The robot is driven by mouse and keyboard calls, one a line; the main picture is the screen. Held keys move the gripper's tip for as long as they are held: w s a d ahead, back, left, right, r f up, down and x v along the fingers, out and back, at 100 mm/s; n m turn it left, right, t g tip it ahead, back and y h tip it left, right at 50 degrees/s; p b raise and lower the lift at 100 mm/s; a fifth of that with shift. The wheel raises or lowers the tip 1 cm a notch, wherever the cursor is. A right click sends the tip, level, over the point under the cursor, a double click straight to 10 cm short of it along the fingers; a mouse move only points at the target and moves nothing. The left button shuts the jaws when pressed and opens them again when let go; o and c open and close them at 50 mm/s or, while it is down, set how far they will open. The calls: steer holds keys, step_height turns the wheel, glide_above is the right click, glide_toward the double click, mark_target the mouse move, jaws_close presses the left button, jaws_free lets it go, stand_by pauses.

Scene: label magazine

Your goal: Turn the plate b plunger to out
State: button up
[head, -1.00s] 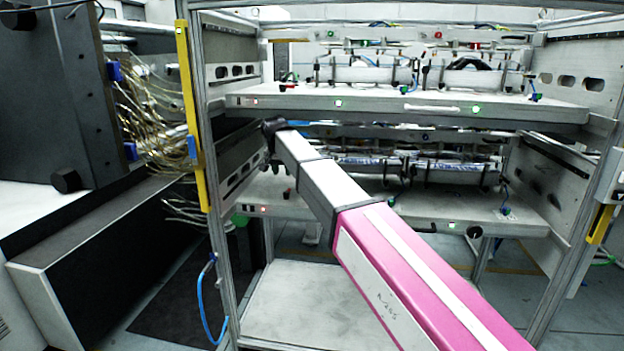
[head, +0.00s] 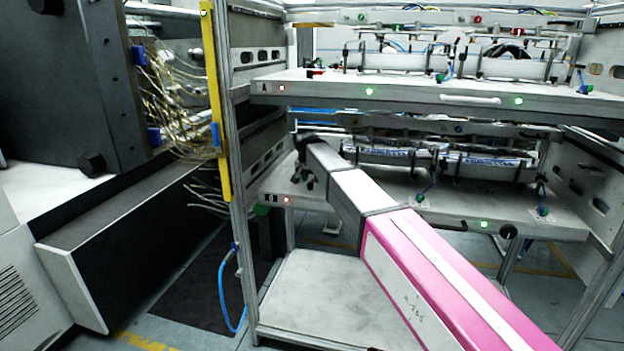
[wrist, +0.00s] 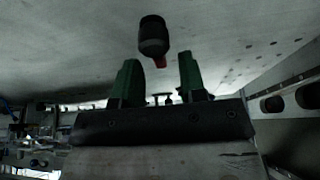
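Plate b appears to be the lower plate (head: 385,207) in the rack, its front edge carrying a red light at the left and a green one further right. In the wrist view a black knob with a red part (wrist: 153,37), seemingly its plunger, stands out from a pale plate surface. My gripper (head: 305,178) is over the left front part of the lower plate and hides the plunger there. In the wrist view my gripper (wrist: 160,72) has its two green fingers apart, with nothing between them. The knob appears just beyond the fingertips, nearer the left finger; I see no contact.
The upper plate (head: 420,92) sits closely above my gripper, with a similar small red and black plunger (head: 316,73) at its left. The rack's left post and yellow strip (head: 215,110) stand beside my arm. Rollers and hoses fill the plates' rear.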

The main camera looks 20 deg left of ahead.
steer(key=shift+w+f, duration=0.15)
steer(key=shift+f, duration=0.2)
steer(key=shift+c, duration=0.3)
jaws_close()
steer(key=n, duration=0.2)
steer(key=n+y, duration=0.1)
steer(key=n, duration=0.1)
steer(key=a+n+g+y, duration=0.1)
steer(key=n, duration=0.1)
steer(key=shift+s+n, duration=0.2)
steer(key=shift+n, duration=0.2)
steer(key=n, duration=0.2)
steer(key=n+g+y, duration=0.1)
steer(key=n, duration=0.2)
steer(key=shift+s+a+n+g+y, duration=0.3)
steer(key=shift+s+n+g+y, duration=0.1)
